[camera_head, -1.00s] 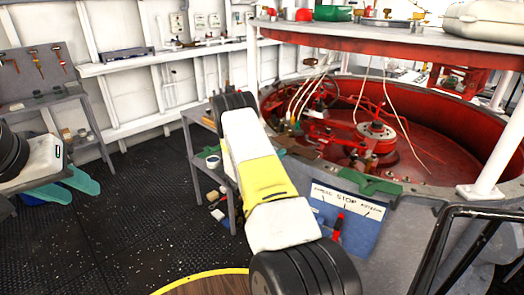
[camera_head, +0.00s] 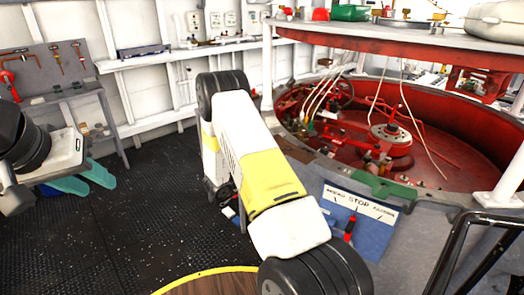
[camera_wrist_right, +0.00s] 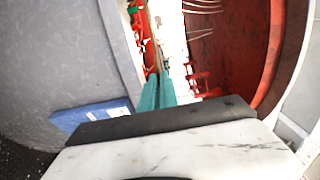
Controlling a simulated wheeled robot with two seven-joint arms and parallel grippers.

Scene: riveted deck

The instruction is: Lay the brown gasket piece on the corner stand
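My right arm (camera_head: 262,165) crosses the middle of the head view and hides its own gripper. In the right wrist view the teal fingers of my right gripper (camera_wrist_right: 157,88) are close together. A narrow brown strip (camera_wrist_right: 154,58) shows at their tips and looks like the gasket piece; its outline is too small to make out. My left gripper (camera_head: 84,180) is open and empty above the dark floor. A grey stand with shelves (camera_head: 97,112) is at the left wall; I cannot tell if it is the corner stand.
A red round pit (camera_head: 455,165) with hoses and machinery fills the right side. A blue STOP plate (camera_head: 372,235) is on its near ledge, with a green part (camera_head: 382,188) behind. A black rail (camera_head: 470,235) is at lower right. The floor at left is open.

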